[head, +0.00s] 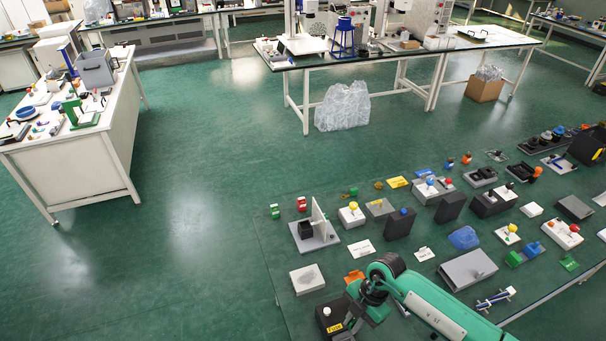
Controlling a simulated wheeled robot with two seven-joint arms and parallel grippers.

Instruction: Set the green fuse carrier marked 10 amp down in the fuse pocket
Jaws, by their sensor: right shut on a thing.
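My right gripper (357,317) is at the bottom of the head view, below the dark wrist at the end of my green arm. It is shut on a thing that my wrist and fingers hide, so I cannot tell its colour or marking. Close to its left is a black box (326,323) with a white knob and a yellow label that seems to read FUSE; it may be the fuse pocket, but its opening is not visible. A small green piece (275,211) stands at the table's far left; its marking is too small to read. My left gripper is not in view.
A red piece (301,204) stands near the green one. A grey base with an upright white plate (318,219), a light grey block (307,279) and an orange part (354,277) lie around my wrist. Several devices crowd the table's right. Bare table (277,255) shows at left.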

